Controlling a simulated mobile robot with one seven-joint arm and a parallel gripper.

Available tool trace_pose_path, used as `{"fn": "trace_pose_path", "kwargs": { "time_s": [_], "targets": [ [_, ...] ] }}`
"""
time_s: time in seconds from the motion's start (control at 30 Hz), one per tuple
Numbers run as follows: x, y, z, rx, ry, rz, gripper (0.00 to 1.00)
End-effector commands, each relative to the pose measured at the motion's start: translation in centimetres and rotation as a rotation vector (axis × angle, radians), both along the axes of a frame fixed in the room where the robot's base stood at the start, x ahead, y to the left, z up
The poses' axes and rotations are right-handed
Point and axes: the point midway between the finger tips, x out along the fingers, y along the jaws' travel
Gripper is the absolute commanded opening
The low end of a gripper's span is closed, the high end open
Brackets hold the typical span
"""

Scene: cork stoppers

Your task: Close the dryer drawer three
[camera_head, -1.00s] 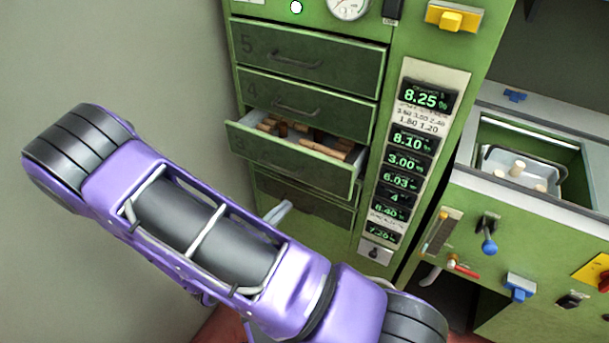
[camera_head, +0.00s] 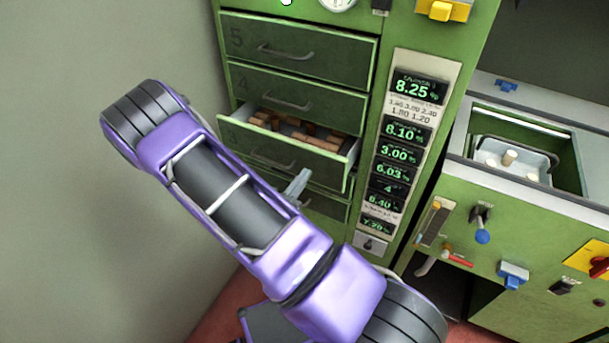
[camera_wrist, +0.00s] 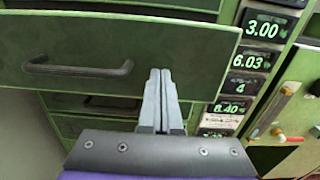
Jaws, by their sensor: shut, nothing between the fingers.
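Drawer three (camera_head: 285,153) of the green dryer is pulled part way out in the head view, with several cork pieces (camera_head: 290,129) inside. Its front panel (camera_wrist: 180,45) and dark bar handle (camera_wrist: 78,68) fill the upper part of the wrist view. My gripper (camera_head: 302,177) is shut and empty, with its fingers by the lower right part of the drawer front. In the wrist view its fingertips (camera_wrist: 160,72) overlap the front panel, right of the handle. I cannot tell whether they touch it.
Drawer four (camera_head: 288,98) and drawer five (camera_head: 290,50) above are shut. A display panel (camera_head: 400,160) stands right of the drawers. A grey wall is on the left.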

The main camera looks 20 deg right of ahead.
Motion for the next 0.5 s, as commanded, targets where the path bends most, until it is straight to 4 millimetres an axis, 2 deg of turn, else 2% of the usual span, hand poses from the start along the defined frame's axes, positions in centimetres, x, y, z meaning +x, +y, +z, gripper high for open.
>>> {"fn": "trace_pose_path", "kwargs": {
  "time_s": [0.13, 0.5],
  "targets": [
    [0.52, -0.72, 0.01, -0.001, -0.001, -0.001, 0.00],
    [0.67, -0.87, 0.01, 0.000, 0.000, -0.001, 0.00]
  ]
}}
